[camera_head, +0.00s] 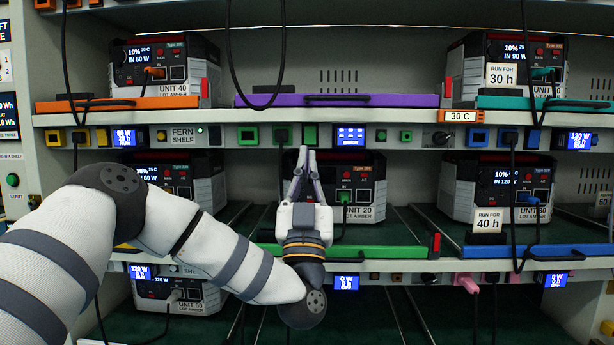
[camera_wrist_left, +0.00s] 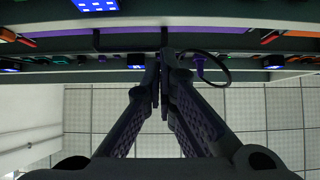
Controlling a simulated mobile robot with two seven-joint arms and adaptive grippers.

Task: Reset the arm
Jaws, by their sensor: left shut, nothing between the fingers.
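My left arm (camera_head: 215,250) comes in from the left, and my left gripper (camera_head: 307,160) points up in front of the middle shelf. Its fingers are shut with nothing between them. In the left wrist view the fingertips (camera_wrist_left: 163,62) meet near the centre, below the shelf edge. The gripper overlaps the unit marked UNIT 20 (camera_head: 362,185) in the head view and hides part of it. I cannot tell whether it touches the rack. My right gripper is not in view.
A rack holds several power units, such as UNIT 40 (camera_head: 160,70) and UNIT 30 (camera_head: 505,190). Purple (camera_head: 400,101), orange (camera_head: 85,106), green (camera_head: 370,252) and blue (camera_head: 590,250) tray fronts edge the shelves. Black cables (camera_head: 230,60) hang before the rack. The top middle bay is empty.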

